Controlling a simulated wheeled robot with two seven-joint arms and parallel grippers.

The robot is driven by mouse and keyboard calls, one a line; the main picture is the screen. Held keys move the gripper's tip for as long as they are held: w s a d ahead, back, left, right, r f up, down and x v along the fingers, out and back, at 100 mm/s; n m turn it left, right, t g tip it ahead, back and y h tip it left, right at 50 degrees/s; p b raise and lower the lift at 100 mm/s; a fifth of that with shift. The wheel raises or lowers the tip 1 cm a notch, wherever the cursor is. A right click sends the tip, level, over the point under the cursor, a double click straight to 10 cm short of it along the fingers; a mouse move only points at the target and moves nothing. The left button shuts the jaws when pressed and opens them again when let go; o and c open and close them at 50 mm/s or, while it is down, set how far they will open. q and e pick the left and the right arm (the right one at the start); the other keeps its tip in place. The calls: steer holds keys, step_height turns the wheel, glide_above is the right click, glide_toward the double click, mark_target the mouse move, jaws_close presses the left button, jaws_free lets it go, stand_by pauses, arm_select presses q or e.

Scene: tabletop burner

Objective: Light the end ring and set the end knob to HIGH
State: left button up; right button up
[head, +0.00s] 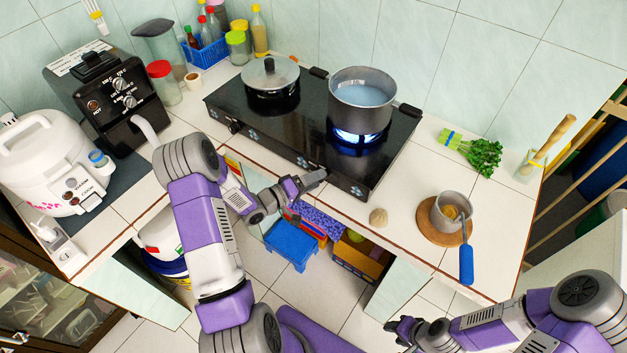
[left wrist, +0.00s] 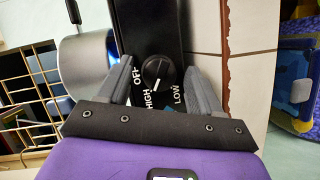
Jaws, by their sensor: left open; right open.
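The black two-burner stove (head: 305,135) stands on the white-tiled counter. Blue flame (head: 357,134) burns under the steel pot (head: 362,98) on the right ring; no flame shows under the lidded pan (head: 270,77) on the left ring. My left gripper (head: 318,178) is at the stove's front edge near its right end. In the left wrist view, its open fingers (left wrist: 158,66) stand on either side of the black knob (left wrist: 156,72); contact cannot be told. The knob's white mark points toward HIGH. My right gripper (head: 398,332) is open and empty, low in the picture, away from the stove.
A small pot with a blue handle (head: 452,212) sits on a round wooden board right of the stove. Greens (head: 472,152) lie behind it. A round brown object (head: 378,217) is near the counter edge. A rice cooker (head: 50,160) stands at left.

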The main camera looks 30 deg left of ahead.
arm_select(q)
steer(key=f+p+v, duration=0.1)
steer(key=v, duration=0.6)
steer(key=shift+s+r, duration=0.25)
steer(key=shift+r, duration=0.3)
arm_select(e)
steer(key=shift+r, duration=0.6)
arm_select(q)
steer(key=shift+a, duration=0.15)
arm_select(e)
steer(key=shift+s, duration=0.1)
